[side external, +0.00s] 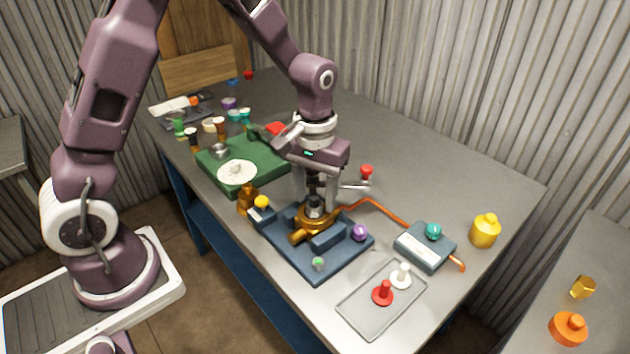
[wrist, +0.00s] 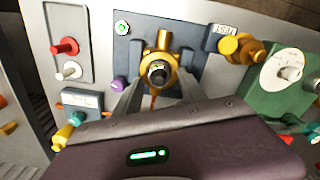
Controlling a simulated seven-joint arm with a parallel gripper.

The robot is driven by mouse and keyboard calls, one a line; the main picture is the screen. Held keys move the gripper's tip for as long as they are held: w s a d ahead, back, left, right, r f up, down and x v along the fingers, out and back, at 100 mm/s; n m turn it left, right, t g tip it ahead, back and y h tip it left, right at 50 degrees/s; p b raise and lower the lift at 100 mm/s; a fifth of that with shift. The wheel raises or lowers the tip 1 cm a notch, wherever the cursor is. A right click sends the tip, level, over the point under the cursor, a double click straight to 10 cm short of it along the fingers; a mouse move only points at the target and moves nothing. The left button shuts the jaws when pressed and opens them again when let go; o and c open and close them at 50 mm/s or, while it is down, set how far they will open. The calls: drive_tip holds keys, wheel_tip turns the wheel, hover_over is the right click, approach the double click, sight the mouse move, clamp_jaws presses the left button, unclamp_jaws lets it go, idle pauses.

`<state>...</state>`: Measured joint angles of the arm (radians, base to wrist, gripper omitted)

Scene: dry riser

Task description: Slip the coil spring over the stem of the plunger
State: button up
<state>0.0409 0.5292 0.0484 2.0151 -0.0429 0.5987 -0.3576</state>
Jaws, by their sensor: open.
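A brass valve body (side external: 316,222) stands on a dark blue base plate (side external: 322,268) at the near part of the table. It also shows in the wrist view (wrist: 160,49). A dark upright part with a paler round top (wrist: 158,72) stands in its middle, and its dark side shows in the side view (side external: 314,206). I cannot tell whether this is the plunger, the spring, or both together. My gripper (side external: 314,194) points down just above it. Its fingers (wrist: 159,84) are open, one on each side of the dark part. No coils can be made out in either view.
A grey tray (side external: 352,311) holds a red piece (side external: 383,293) and a white piece (side external: 401,276). A box with a teal knob (side external: 425,246) stands right of the base, joined by an orange tube. A green panel (side external: 213,158) lies left. The back right table is clear.

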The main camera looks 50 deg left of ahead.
wheel_tip(320, 180, up, 10)
drive_tip(key=s+r+m+t, duration=0.2)
drive_tip(key=s+r+t, duration=0.1)
drive_tip(key=s+r, duration=0.6)
drive_tip(key=s+m+t, duration=0.2)
drive_tip(key=s, duration=0.9)
drive_tip(key=shift+s+f+m+t, duration=0.3)
drive_tip(key=shift+s, duration=0.1)
